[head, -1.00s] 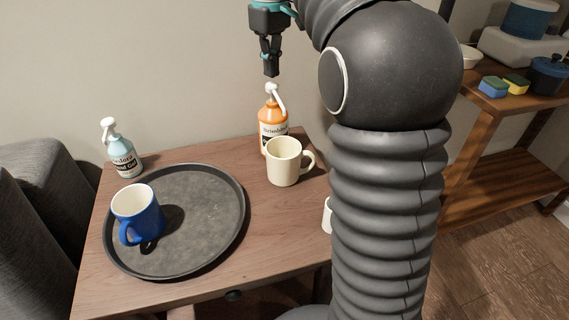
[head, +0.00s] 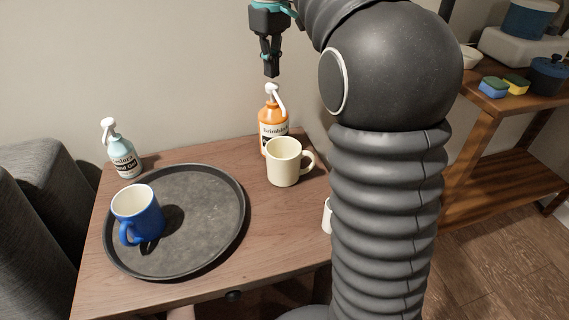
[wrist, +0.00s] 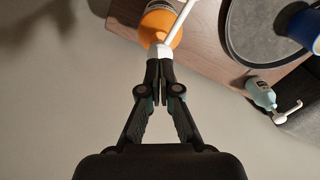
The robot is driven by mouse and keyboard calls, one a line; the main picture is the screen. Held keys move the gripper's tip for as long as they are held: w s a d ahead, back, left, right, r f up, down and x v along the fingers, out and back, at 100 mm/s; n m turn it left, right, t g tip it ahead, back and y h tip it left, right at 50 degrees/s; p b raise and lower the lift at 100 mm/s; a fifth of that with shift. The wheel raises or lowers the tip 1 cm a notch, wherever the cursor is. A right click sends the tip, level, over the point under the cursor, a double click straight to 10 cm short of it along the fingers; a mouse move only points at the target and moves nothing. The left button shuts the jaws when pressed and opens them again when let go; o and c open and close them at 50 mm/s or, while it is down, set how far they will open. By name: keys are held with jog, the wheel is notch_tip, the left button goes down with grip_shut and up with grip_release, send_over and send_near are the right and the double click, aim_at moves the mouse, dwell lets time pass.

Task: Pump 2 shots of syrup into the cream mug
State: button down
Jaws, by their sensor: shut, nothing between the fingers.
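The cream mug (head: 284,163) stands upright on the wooden table, its handle to the right. The orange syrup bottle (head: 272,122) with a white pump head (head: 273,91) stands right behind it, and the pump spout points toward the mug side. My gripper (head: 271,73) is shut and empty, pointing down just above the pump head. In the wrist view the shut fingertips (wrist: 166,55) overlap the white pump top (wrist: 165,48); I cannot tell from there whether they touch it. The orange bottle (wrist: 158,22) is partly hidden behind the pump and fingers.
A dark round tray (head: 215,210) on the table (head: 262,262) holds a blue mug (head: 146,216). A pale blue pump bottle (head: 124,158) labelled as hand gel stands at the back left. A white object (head: 327,216) is mostly hidden by my arm. A shelf (head: 485,140) stands at right.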

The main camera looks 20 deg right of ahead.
aim_at(272, 84)
jog(key=shift+f, duration=0.2)
jog(key=shift+f+b, duration=0.95)
jog(key=shift+f, duration=0.7)
jog(key=shift+r, duration=0.15)
jog(key=shift+r+p, duration=1.65)
jog(key=shift+p, duration=0.4)
jog(key=shift+f, duration=0.15)
